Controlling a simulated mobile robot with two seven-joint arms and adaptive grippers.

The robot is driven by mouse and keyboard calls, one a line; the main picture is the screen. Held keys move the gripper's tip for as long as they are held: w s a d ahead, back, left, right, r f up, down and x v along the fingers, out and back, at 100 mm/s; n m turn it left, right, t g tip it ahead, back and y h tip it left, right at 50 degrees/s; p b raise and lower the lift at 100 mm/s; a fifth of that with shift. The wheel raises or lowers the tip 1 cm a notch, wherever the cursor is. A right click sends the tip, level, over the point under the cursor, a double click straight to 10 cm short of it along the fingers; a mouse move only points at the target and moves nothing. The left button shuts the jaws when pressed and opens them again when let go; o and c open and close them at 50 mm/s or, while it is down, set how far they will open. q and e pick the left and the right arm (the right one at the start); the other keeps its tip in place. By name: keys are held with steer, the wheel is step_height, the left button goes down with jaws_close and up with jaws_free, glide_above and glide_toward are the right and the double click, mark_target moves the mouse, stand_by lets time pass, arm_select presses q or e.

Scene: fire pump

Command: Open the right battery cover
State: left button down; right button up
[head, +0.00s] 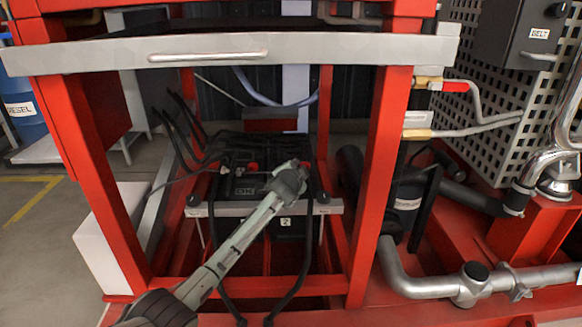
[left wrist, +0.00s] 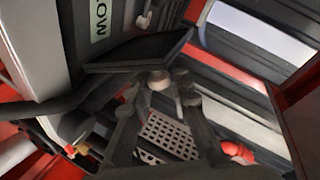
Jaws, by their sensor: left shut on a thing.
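The black battery unit (head: 243,186) sits low inside the red frame in the head view, with red caps and dark cables on top. My left gripper (head: 290,178) reaches over its right part and hides some of it. In the left wrist view, my left gripper (left wrist: 157,88) is shut at the edge of a dark flat panel, which looks like the right battery cover (left wrist: 138,52). The panel stands tilted away from the dark surfaces around it. The exact contact is hard to see. My right gripper is not in view.
The red frame (head: 391,180) has uprights on both sides and a grey bar (head: 230,52) with a handle across the top. Black cables (head: 180,125) run at the left of the battery unit. Silver pipes (head: 430,285) and a perforated panel (head: 500,90) stand at the right.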

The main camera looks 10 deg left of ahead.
arm_select(q)
steer(key=shift+w+d+r+m, duration=0.15)
steer(key=shift+d+r+m, duration=0.05)
steer(key=shift+d+m, duration=0.35)
steer(key=shift+w+d+f+m+g+y+p, duration=0.15)
steer(key=shift+d+m+g+y+p, duration=0.15)
steer(key=shift+d+m+g+y, duration=0.25)
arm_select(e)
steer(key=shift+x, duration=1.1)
arm_select(q)
steer(key=shift+d, duration=0.1)
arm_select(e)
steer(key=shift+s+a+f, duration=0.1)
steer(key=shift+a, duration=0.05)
arm_select(q)
steer(key=c, duration=1.4)
jaws_free()
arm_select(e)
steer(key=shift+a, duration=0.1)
arm_select(q)
steer(key=v, duration=1.2)
steer(key=shift+d+f, duration=0.1)
steer(key=shift+f, duration=0.05)
